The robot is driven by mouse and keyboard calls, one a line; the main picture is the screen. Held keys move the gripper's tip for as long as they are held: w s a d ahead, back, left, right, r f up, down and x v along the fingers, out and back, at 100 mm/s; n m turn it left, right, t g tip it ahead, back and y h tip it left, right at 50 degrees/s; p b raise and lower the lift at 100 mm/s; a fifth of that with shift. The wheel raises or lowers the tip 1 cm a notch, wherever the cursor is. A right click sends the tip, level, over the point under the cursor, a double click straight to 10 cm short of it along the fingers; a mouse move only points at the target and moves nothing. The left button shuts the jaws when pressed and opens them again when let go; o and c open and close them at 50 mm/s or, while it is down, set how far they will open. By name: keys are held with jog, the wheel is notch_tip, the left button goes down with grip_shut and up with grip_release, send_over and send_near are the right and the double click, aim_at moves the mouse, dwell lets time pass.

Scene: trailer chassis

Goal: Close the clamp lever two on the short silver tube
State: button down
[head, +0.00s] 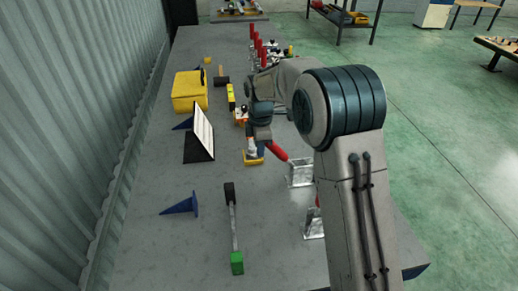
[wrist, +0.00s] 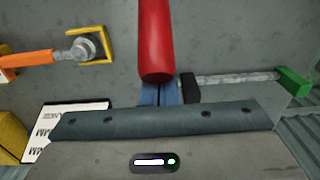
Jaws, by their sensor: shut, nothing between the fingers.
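A red clamp lever (head: 277,150) slants up and left from a silver bracket (head: 300,173) beside my arm. In the wrist view the lever (wrist: 155,40) comes down from the top edge, and its rounded end overlaps the tips of my gripper (wrist: 160,94). The blue fingers are shut with nothing between them; I cannot tell whether they touch the lever. In the head view my gripper is largely hidden by its own wrist. I cannot make out the short silver tube.
A yellow bracket (wrist: 105,45) is close to my gripper. Several red levers (head: 258,45) stand farther back.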

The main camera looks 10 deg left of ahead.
jog(key=shift+r, duration=0.1)
jog(key=shift+w+d+r+p, duration=0.2)
jog(key=shift+d+r+p, duration=0.2)
jog(key=shift+d, duration=0.35)
jog(key=shift+w+d+r+p, duration=0.15)
jog(key=shift+d+r+p, duration=0.1)
jog(key=shift+d+r, duration=0.35)
jog(key=shift+d+f, duration=0.1)
jog(key=shift+d, duration=0.1)
jog(key=shift+w+d, duration=0.1)
jog(key=shift+w+d+r+p, duration=0.2)
jog(key=shift+d+r+p, duration=0.1)
jog(key=shift+d, duration=0.45)
jog(key=shift+w+d+r+p, duration=0.2)
jog(key=shift+d+r+p, duration=0.05)
jog(key=shift+d, duration=0.65)
jog(key=shift+w+d+r, duration=0.15)
jog(key=shift+w+d, duration=0.1)
jog(key=shift+d, duration=0.6)
notch_tip(320, 180, up, 8)
jog(key=p, duration=0.6)
jog(key=shift+a, duration=0.15)
